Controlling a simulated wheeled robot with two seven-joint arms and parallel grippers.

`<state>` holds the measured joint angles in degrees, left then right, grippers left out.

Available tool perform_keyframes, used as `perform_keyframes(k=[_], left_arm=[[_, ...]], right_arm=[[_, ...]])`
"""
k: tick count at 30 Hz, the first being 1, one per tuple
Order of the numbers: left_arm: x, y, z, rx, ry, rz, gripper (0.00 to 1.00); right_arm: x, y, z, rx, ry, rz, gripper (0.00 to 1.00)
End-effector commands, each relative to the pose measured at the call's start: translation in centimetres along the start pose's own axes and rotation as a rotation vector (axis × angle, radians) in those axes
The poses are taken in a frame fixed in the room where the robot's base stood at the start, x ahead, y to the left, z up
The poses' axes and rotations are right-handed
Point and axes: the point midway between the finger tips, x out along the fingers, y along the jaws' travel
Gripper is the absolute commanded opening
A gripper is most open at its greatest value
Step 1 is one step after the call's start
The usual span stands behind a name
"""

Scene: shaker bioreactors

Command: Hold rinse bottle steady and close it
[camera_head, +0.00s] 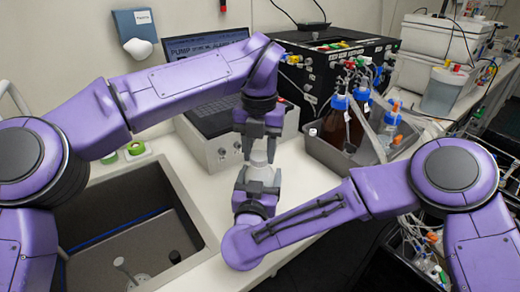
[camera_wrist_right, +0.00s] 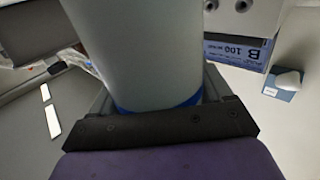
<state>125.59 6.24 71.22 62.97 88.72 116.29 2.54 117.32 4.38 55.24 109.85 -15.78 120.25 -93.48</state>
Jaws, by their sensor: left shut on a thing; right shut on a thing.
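The pale rinse bottle (camera_head: 259,156) stands upright between my two grippers, in front of the grey instrument at the counter's edge. My right gripper (camera_head: 258,184) is shut around its body from below and in front. In the right wrist view the bottle (camera_wrist_right: 145,50) is a large whitish cylinder with a blue band low down, close against the gripper (camera_wrist_right: 160,122). My left gripper (camera_head: 259,146) points down from above and is shut at the bottle's top. The cap between its fingers is hidden, so I cannot tell how it sits on the neck.
A sink (camera_head: 130,225) lies at the left. A laptop (camera_head: 205,90) sits on the grey instrument (camera_head: 222,150) behind my left gripper. A grey tray (camera_head: 345,160) with blue-capped bottles stands to the right. A black box (camera_head: 330,65) with connectors is behind it.

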Motion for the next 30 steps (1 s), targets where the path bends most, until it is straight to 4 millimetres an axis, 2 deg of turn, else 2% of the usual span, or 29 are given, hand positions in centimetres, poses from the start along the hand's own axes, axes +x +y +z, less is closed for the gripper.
perform_keyframes(k=[1, 2, 4, 13, 16, 20, 27, 30], left_arm=[[0.0, 0.0, 0.0, -0.001, -0.001, 0.0, 0.07], [0.0, 0.0, 0.0, -0.002, -0.001, 0.0, 0.5], [0.0, 0.0, 0.0, -0.002, -0.001, 0.0, 0.73], [-0.1, 0.0, 0.0, -0.004, -0.001, 0.0, 0.73], [-1.0, 0.0, 0.1, -0.005, -0.004, 0.001, 0.73], [-3.5, 0.0, 0.1, -0.006, -0.006, 0.001, 0.73], [-9.3, -0.1, 0.1, -0.007, -0.006, 0.002, 0.73], [-10.6, 0.0, 0.1, -0.007, -0.001, 0.003, 0.73]], right_arm=[[0.0, 0.0, 0.1, -0.001, -0.002, 0.001, 0.0], [0.0, 0.0, 0.1, -0.001, -0.002, 0.001, 0.0], [0.0, 0.0, 0.1, -0.001, -0.002, 0.001, 0.0], [0.0, 0.0, 0.1, -0.001, -0.002, 0.001, 0.0], [0.0, 0.0, 0.1, -0.001, -0.002, 0.001, 0.0], [0.0, 0.0, 0.1, -0.001, -0.002, 0.001, 0.0], [0.0, 0.0, 0.1, -0.001, -0.002, 0.0, 0.0], [0.0, 0.0, 0.1, -0.001, -0.002, 0.0, 0.0]])
